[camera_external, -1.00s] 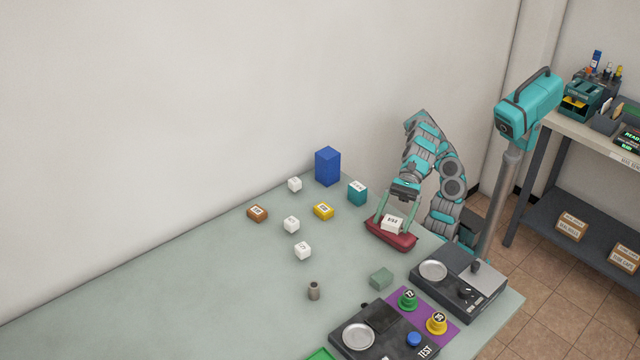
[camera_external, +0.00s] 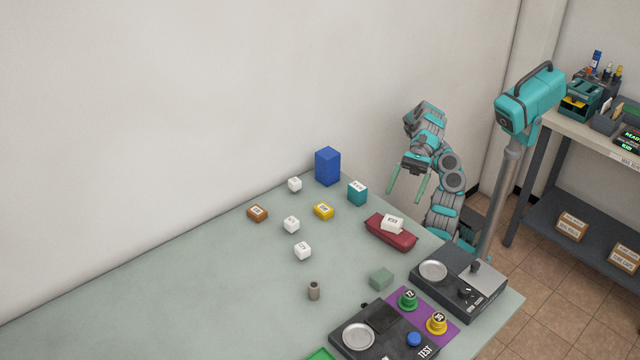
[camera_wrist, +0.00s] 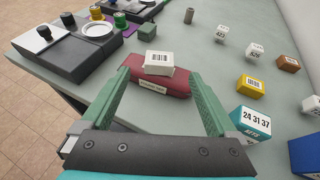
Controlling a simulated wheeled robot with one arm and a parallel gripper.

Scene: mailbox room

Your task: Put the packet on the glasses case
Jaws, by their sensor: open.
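The white packet (camera_external: 392,223) lies on top of the dark red glasses case (camera_external: 386,236) near the table's right edge. In the wrist view the packet (camera_wrist: 159,63), with a barcode label, rests on the case (camera_wrist: 160,90). My gripper (camera_external: 406,194) is open and empty, raised above and apart from the packet. In the wrist view the green fingers of my gripper (camera_wrist: 164,97) are spread wide, with the case and packet beyond and between them.
A teal box (camera_external: 357,193) and a tall blue box (camera_external: 327,166) stand behind the case. A yellow box (camera_external: 323,211), a brown box (camera_external: 257,213) and several white cubes lie left. A grey scale (camera_external: 458,283) sits in front. The left table is clear.

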